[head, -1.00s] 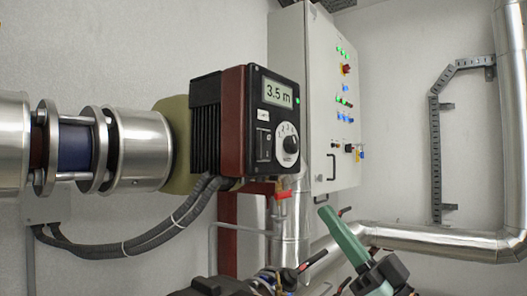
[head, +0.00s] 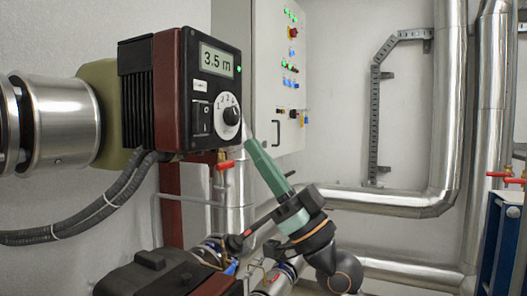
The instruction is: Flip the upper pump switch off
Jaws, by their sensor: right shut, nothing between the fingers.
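The upper pump (head: 168,95) has a black front face with a lit display reading 3.5 m and a green light. Its black rocker switch (head: 202,118) sits below the display, left of a round dial (head: 230,116). The switch's exact tilt is too small to tell. My right gripper (head: 249,140) is shut and empty. Its green fingers point up and left, with the tips just right of and slightly below the dial, and no contact with the switch shows. My left gripper is not in view.
A grey control cabinet (head: 262,70) with lights and knobs stands behind the pump's right side. A red valve handle (head: 225,165) is below the pump face. Another dark pump (head: 150,272) is at the bottom. Silver pipes (head: 385,202) run behind my arm.

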